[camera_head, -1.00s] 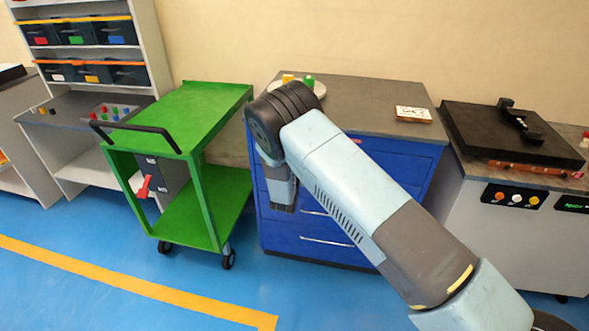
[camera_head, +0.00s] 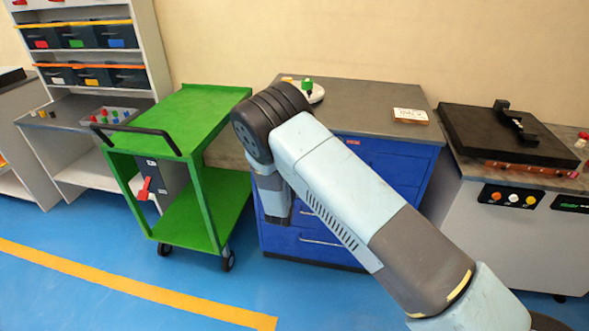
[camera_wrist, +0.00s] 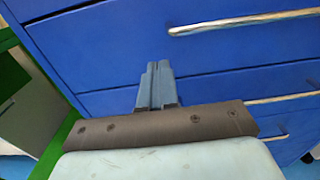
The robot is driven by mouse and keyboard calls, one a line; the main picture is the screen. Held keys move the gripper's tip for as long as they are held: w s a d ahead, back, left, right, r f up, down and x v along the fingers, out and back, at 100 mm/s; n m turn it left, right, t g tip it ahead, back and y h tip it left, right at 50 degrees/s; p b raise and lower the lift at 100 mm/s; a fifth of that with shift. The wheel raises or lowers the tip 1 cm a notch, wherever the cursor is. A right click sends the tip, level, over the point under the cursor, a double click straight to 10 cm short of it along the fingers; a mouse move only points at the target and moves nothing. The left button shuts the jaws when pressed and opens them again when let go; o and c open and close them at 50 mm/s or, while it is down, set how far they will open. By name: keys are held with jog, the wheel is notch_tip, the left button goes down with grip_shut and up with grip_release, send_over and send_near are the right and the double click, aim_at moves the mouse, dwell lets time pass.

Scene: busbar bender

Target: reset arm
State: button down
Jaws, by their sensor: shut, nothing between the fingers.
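My gripper (camera_wrist: 157,82) shows in the wrist view with its fingers together and nothing between them. It points at the blue drawer front of the cabinet (camera_wrist: 110,48); I cannot tell how far off it is. In the head view my arm is bent in front of the blue cabinet (camera_head: 385,160), with its elbow high and its lower part hanging in front of the drawers. The fingertips are hidden in the head view.
The green cart (camera_head: 185,115) stands close to the left of my arm. The grey bench with a black machine plate (camera_head: 490,135) is at the right. A shelf with bins (camera_head: 90,35) is at the back left. Blue floor in front is clear.

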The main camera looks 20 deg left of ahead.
jog(key=s, duration=0.8)
jog(key=w+d+r+m+g+h, duration=0.35)
jog(key=d+r+m+h, duration=0.5)
jog(key=d+r, duration=0.6)
jog(key=s+d+r+m+g+h, duration=0.2)
jog(key=d+r+m+g, duration=0.3)
jog(key=d, duration=0.5)
jog(key=s+d+r+m+g+h, duration=0.1)
jog(key=s+d+r+m+g, duration=0.1)
jog(key=d+r+m, duration=0.65)
jog(key=s+d+r+m+g+y, duration=0.2)
jog(key=s+d+r+m, duration=0.15)
jog(key=s+d, duration=0.35)
jog(key=s+d+r+m+g+y, duration=0.2)
jog(key=s+d+r+g, duration=0.15)
jog(key=s+d, duration=0.3)
jog(key=s+r+m+t+y, duration=0.1)
jog(key=s+r+m+y, duration=0.2)
jog(key=s, duration=0.5)
jog(key=s+r+m+t+y, duration=0.2)
jog(key=s+m, duration=0.4)
jog(key=s, duration=0.3)
jog(key=shift+s+a+r+t+y, duration=0.3)
jog(key=shift+r+y, duration=0.6)
jog(key=shift+y, duration=0.05)
